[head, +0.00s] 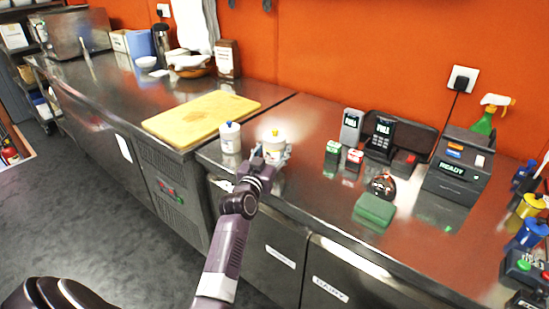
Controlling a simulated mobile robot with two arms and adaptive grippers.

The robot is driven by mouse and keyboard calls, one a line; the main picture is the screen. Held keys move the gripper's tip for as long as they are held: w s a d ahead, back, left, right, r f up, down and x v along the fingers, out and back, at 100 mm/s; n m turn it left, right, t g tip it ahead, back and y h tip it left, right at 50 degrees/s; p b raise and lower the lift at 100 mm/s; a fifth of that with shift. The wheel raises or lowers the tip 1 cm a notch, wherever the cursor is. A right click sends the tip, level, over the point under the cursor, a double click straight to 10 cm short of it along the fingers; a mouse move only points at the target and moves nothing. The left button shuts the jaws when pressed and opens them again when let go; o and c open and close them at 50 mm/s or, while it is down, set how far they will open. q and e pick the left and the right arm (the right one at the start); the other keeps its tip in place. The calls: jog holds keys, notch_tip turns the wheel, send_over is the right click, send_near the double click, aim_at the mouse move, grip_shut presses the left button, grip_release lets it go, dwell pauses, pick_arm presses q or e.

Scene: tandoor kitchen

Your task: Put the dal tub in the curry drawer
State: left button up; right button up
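A white tub with a yellow lid (273,140) stands near the front edge of the steel counter; I cannot read its label, so I cannot confirm that it is the dal tub. My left gripper (272,155) is at this tub, with a finger on either side of it. Whether the fingers press on it is too small to tell. A similar tub with a blue lid (230,138) stands just to the left. Labelled steel drawer fronts (285,240) lie below the counter and look closed; I cannot make out a curry label. My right gripper is out of view.
A wooden cutting board (202,118) lies to the left. To the right are small green and red boxes (333,157), a green block (375,209), a card terminal (381,137) and a register (459,168). A drawer label reading dairy (330,289) is at the lower right. Floor at left is clear.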

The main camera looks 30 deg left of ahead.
aim_at(275, 157)
pick_arm(q)
jog(key=shift+f, duration=1.4)
jog(key=shift+f, duration=0.2)
jog(key=o, duration=1.4)
jog(key=shift+f, duration=0.1)
